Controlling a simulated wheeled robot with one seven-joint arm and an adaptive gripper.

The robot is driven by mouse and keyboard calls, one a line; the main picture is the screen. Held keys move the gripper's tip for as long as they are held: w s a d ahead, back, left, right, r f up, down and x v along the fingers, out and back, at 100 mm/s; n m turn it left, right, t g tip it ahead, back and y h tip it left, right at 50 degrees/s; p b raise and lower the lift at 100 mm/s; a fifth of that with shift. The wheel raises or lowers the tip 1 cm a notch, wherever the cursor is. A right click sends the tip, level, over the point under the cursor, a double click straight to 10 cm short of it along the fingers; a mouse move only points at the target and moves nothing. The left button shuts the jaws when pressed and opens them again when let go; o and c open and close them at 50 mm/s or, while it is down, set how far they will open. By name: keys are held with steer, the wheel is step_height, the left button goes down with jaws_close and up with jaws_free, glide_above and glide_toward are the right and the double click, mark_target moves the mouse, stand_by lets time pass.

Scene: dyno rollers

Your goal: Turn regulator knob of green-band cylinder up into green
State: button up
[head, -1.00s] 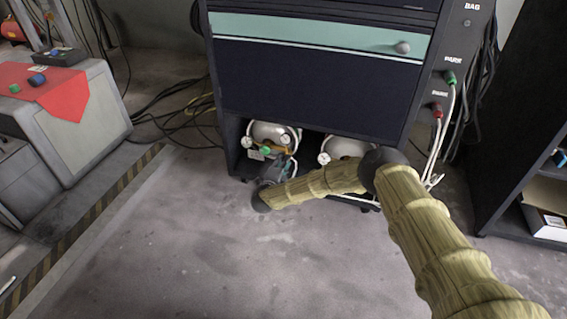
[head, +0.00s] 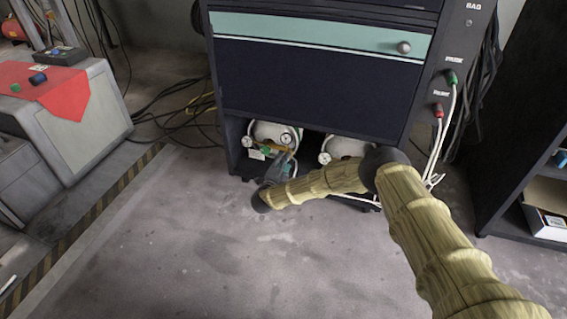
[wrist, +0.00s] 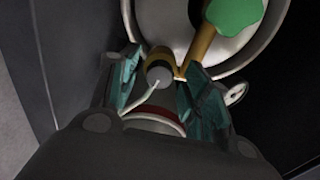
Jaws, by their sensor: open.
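The left white cylinder (head: 268,130) sits in the bay under the cabinet, with a small gauge (head: 247,141) on its left. My gripper (head: 287,160) is in front of it and covers some of its fittings. In the wrist view my open gripper (wrist: 160,88) has one finger on each side of a grey round knob (wrist: 158,77) with a yellowish ring behind it. I cannot tell whether the fingers touch it. A green valve handle (wrist: 235,14) on a brass stem shows above right. A gauge (wrist: 236,94) is seen edge-on beside the right finger. No green band can be made out.
A second white cylinder (head: 345,147) with a gauge stands to the right in the same bay. The dark cabinet (head: 315,85) overhangs both. Cables lie on the floor at left. The floor in front is clear.

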steer(key=v, duration=1.1)
steer(key=shift+s+a, duration=0.2)
steer(key=shift+s, duration=0.1)
